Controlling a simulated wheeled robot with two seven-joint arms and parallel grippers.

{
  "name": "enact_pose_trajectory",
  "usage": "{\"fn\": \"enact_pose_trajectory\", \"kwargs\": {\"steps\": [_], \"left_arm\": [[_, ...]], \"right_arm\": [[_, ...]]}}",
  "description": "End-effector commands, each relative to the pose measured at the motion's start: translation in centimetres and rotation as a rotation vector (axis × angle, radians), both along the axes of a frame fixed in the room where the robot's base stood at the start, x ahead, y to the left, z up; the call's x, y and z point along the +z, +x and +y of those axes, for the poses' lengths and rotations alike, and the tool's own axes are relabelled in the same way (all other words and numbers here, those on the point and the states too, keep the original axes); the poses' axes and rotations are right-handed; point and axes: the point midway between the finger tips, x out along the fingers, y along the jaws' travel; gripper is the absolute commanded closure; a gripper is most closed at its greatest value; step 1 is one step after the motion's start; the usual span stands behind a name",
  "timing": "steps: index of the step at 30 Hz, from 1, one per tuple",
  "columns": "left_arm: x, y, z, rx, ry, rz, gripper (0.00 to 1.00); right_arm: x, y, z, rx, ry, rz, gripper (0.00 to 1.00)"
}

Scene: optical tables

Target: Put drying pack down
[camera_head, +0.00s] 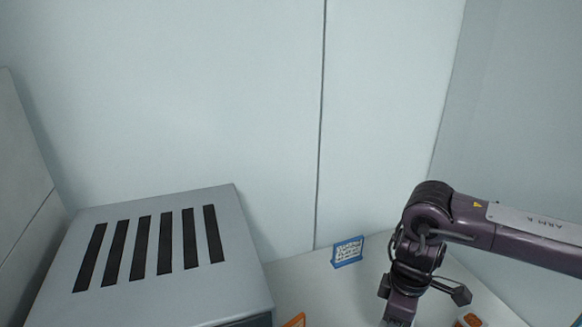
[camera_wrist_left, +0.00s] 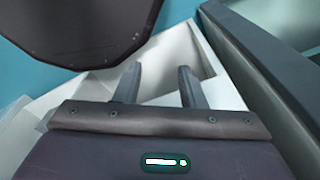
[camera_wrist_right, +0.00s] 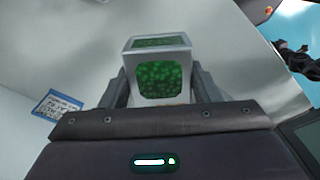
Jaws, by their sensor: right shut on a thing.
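The drying pack (camera_wrist_right: 158,75) is a small white box with a window of green beads. In the right wrist view it sits between the fingers of my right gripper (camera_wrist_right: 160,90), which is shut on it. In the head view my right gripper (camera_head: 398,318) points down at the bottom edge, over the white table (camera_head: 310,275); the pack is out of sight there. I cannot tell whether the pack touches the table. My left gripper (camera_wrist_left: 158,85) is open and empty in the left wrist view. It does not show in the head view.
A grey box with black slots (camera_head: 150,245) stands at left on the table. A blue-edged card (camera_head: 347,251) stands at the back. A small orange-windowed item (camera_head: 470,320) lies right of my right gripper. An orange edge (camera_head: 295,321) shows at the bottom.

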Motion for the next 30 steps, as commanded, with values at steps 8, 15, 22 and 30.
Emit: {"fn": "enact_pose_trajectory", "kwargs": {"steps": [8, 15, 22, 30], "left_arm": [[-3.4, 0.0, 0.0, 0.000, 0.000, 0.000, 0.64], [-5.6, 0.0, 0.0, 0.000, 0.000, 0.000, 0.64], [-6.6, 0.0, 0.0, 0.000, 0.000, 0.000, 0.64], [-6.6, 0.0, 0.0, 0.000, 0.000, 0.000, 0.64]], "right_arm": [[-1.3, 0.2, 0.7, -0.449, -0.001, 0.002, 0.70], [-1.9, 0.2, 1.2, -0.813, -0.005, 0.004, 0.70], [-2.0, 0.2, 1.4, -1.023, -0.007, 0.006, 0.70], [-1.9, 0.2, 1.4, -1.071, -0.008, 0.006, 0.70]]}}
